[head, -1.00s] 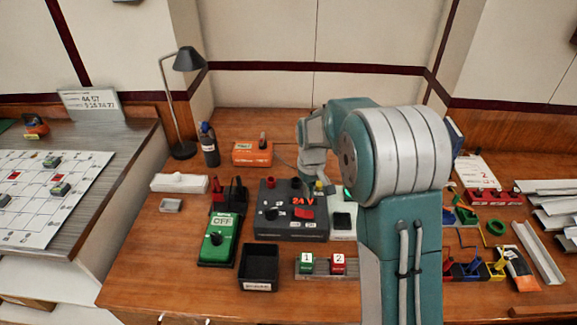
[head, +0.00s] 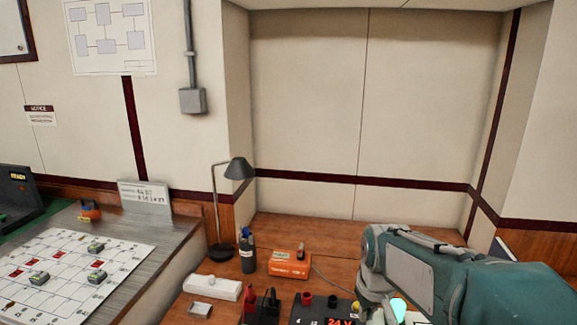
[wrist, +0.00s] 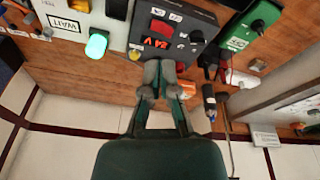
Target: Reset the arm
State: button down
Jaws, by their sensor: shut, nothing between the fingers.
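My arm (head: 450,285) shows in the head view at the lower right, its forearm lying nearly level and its wrist end at the left. My gripper (wrist: 160,76) shows in the wrist view with its fingers shut and nothing between them. In that view, which looks upside down, the fingertips overlap the edge of the dark 24 V box (wrist: 199,22). I cannot tell how far they are from it. A lit green lamp (wrist: 96,43) beside a WAIT label (wrist: 64,24) is left of the fingers.
A dark bottle (head: 248,254), an orange box (head: 290,264), a desk lamp (head: 238,168) and a white block (head: 212,287) stand on the wooden bench. A side table with a white grid board (head: 60,268) is at the left. The back of the bench is clear.

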jog(key=s+r+m+t, duration=0.2)
jog(key=s+r+t, duration=0.1)
jog(key=s, duration=1.4)
jog(key=shift+s+r, duration=0.35)
jog(key=shift+r, duration=0.1)
jog(key=shift+d, duration=0.1)
